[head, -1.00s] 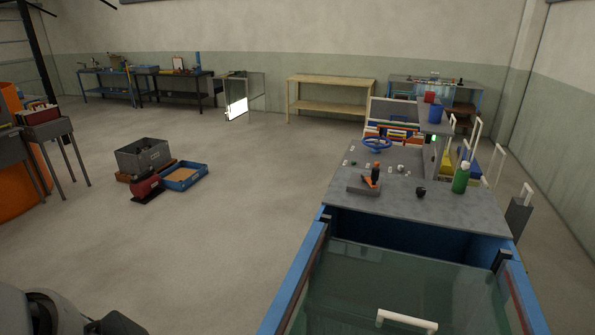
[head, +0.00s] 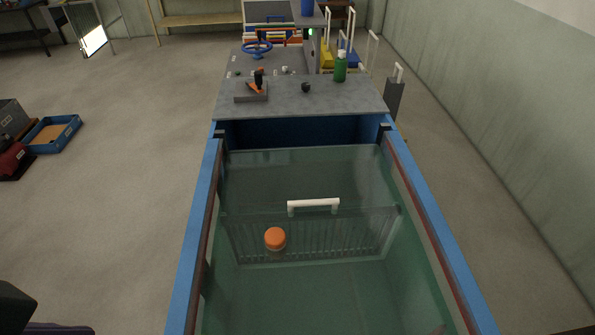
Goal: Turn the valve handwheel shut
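The valve handwheel (head: 257,48) is a blue spoked ring on the grey bench top (head: 310,98) at the far end of the flume, in the upper middle of the head view. It stands well away from me, and nothing of mine touches it. A dark part of my body shows at the lower left corner. I cannot make out either gripper in this view.
The water-filled glass flume (head: 190,240) with blue rims lies in front of me. An orange float (head: 275,238) and a white-handled grate (head: 314,204) are in it. A green bottle (head: 340,67) stands on the bench.

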